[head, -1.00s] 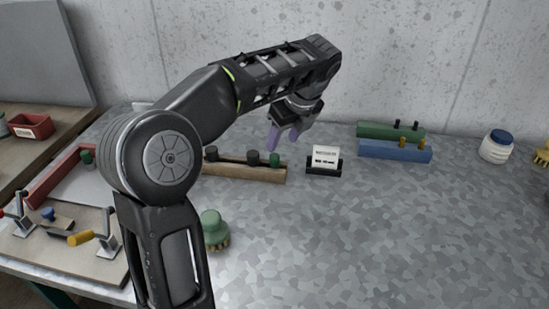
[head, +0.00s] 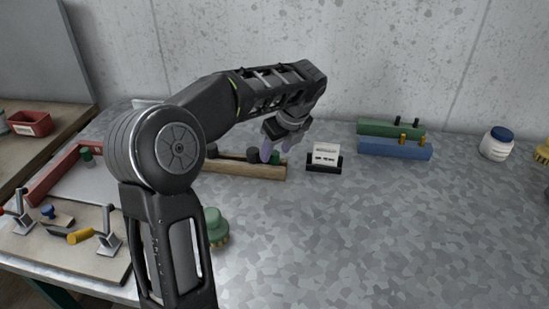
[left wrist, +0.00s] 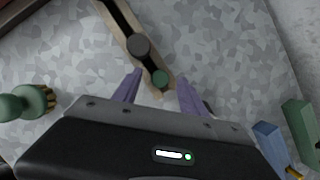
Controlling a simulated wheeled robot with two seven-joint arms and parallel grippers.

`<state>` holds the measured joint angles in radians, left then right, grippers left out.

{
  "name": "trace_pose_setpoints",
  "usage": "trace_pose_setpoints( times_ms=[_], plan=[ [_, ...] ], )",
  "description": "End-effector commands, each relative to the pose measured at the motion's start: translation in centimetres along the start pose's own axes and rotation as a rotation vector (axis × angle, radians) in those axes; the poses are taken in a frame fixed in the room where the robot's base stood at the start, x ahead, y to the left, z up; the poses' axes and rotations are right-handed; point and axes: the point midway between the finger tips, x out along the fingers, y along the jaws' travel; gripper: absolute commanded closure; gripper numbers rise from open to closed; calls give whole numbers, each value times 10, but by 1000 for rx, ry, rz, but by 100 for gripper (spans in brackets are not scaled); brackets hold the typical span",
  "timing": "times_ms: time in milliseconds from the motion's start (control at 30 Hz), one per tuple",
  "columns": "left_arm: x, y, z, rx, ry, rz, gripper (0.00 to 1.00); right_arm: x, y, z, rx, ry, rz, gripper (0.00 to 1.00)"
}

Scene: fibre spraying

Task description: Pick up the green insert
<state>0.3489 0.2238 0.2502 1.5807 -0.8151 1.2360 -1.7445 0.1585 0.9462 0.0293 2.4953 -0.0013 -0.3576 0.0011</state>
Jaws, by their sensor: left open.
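The green insert (left wrist: 160,78) is a small round green peg standing at the end of a wooden rack (head: 245,172). In the head view the insert (head: 275,158) is partly hidden by my left fingers. My left gripper (head: 275,155) is open, with its purple fingers low over the right end of the rack. In the left wrist view the fingers of the left gripper (left wrist: 159,90) are spread to either side of the insert's end of the rack. I cannot tell whether either finger touches it. My right gripper is not in view.
Darker grey inserts (left wrist: 139,45) share the rack. A white label stand (head: 325,157) is just right of it. Blue (head: 393,148) and green (head: 385,130) blocks stand at the back right. A green-handled brush (head: 213,226) stands in front.

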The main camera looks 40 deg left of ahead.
Motion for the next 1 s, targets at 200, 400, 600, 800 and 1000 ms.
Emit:
trace_pose_setpoints(
  times_ms=[200,400,600,800,1000],
  plan=[
    [11,0,0,0,1,-1,50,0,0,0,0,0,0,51],
    [10,0,0,0,1,-1,50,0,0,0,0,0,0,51],
    [10,0,0,0,1,-1,50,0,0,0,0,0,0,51],
    [10,0,0,0,1,-1,58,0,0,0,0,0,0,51],
    [10,0,0,0,1,-1,75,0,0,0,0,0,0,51]
  ],
)
